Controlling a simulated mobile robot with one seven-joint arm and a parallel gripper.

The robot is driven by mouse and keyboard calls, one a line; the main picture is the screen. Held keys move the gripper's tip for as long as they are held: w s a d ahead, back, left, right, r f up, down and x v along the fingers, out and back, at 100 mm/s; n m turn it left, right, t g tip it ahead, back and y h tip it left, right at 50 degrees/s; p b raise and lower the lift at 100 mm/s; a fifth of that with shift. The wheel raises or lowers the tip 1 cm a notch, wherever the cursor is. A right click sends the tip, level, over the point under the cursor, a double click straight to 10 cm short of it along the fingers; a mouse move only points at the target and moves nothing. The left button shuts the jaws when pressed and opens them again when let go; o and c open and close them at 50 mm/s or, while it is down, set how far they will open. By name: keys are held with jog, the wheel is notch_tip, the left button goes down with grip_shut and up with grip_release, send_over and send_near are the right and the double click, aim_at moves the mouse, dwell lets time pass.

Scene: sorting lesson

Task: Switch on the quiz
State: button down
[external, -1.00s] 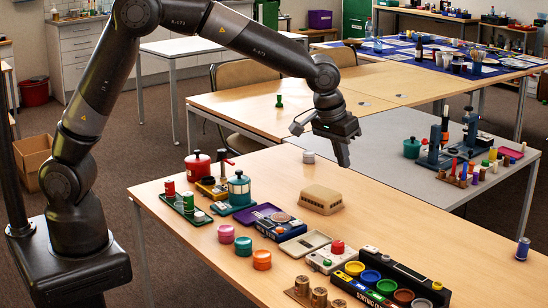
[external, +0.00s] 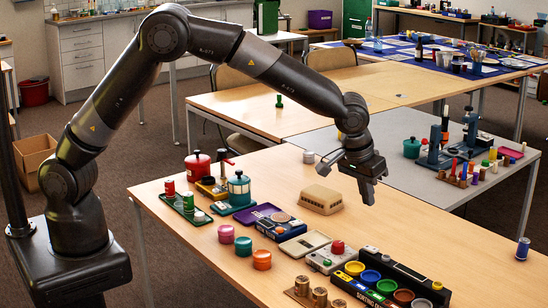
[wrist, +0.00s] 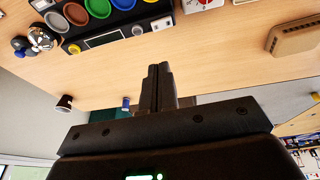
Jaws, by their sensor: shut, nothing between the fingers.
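The quiz looks to be the long black console (external: 398,272) at the front right of the wooden table, with "SORTING" lettering on its front. In the wrist view the console (wrist: 115,30) is at the upper left, with the white part (wrist: 161,24) and yellow button (wrist: 73,48). My gripper (external: 368,197) is shut and empty, above the table behind the console; its fingers (wrist: 158,72) point toward it.
A grey box with a red button (external: 325,258) stands left of the console. A beige vented box (external: 320,199) lies behind it, left of my gripper. A blue can (external: 522,248) stands far right.

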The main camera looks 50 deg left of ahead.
send_near(375, 249)
jog(key=x, duration=0.5)
jog(key=shift+w+f, duration=0.1)
jog(key=shift+w, duration=0.15)
jog(key=shift+f, duration=0.65)
